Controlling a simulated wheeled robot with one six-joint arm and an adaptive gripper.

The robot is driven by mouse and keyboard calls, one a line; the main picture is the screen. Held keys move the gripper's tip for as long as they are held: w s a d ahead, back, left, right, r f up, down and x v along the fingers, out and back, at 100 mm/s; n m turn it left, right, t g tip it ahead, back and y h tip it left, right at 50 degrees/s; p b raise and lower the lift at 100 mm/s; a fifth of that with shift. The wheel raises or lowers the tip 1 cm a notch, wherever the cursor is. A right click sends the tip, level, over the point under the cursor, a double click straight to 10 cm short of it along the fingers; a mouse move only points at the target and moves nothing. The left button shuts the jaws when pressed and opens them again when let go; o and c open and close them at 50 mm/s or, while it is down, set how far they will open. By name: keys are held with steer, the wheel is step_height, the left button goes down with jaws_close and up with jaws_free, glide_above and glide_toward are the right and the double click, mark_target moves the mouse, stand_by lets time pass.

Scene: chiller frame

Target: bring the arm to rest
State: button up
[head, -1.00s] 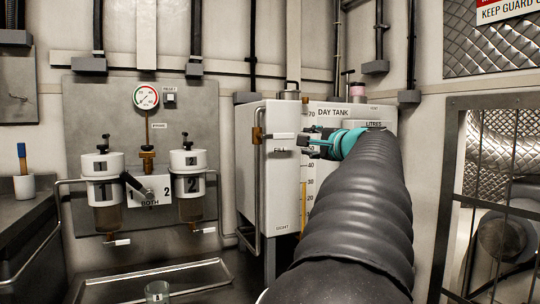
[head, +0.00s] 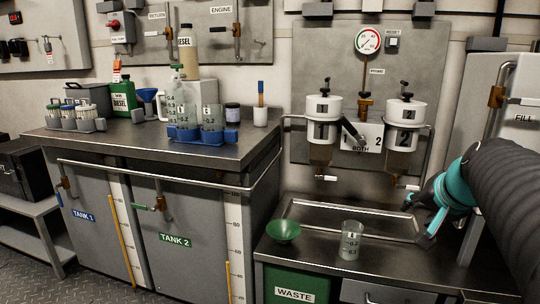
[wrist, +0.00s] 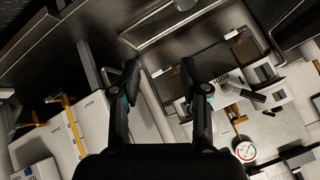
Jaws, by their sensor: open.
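My gripper (head: 419,218) is at the right of the head view, at the end of my black arm with its teal wrist part. It is low over the right end of the metal tray on the steel bench, below and right of filter 2 (head: 404,125). In the wrist view my gripper (wrist: 160,70) shows two dark fingers spread apart with nothing between them. The far part of the arm runs out of the right edge of the head view.
The day tank (head: 512,150) stands close behind my arm. Beakers and bottles crowd the left counter (head: 90,145).

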steer(key=s+a+f+n+g+p, duration=0.1)
steer(key=s+a+f+n, duration=0.3)
steer(key=s+a, duration=0.3)
steer(key=s+a+f+n+g+y+p, duration=0.1)
steer(key=s+a+f+n, duration=0.3)
steer(key=a, duration=0.7)
steer(key=s+f+g, duration=0.1)
steer(key=s+f, duration=0.1)
steer(key=s, duration=0.2)
steer(key=shift+s+a+n, duration=0.25)
steer(key=shift+a+n, duration=0.1)
steer(key=shift+n, duration=0.05)
steer(key=shift+s+f, duration=0.1)
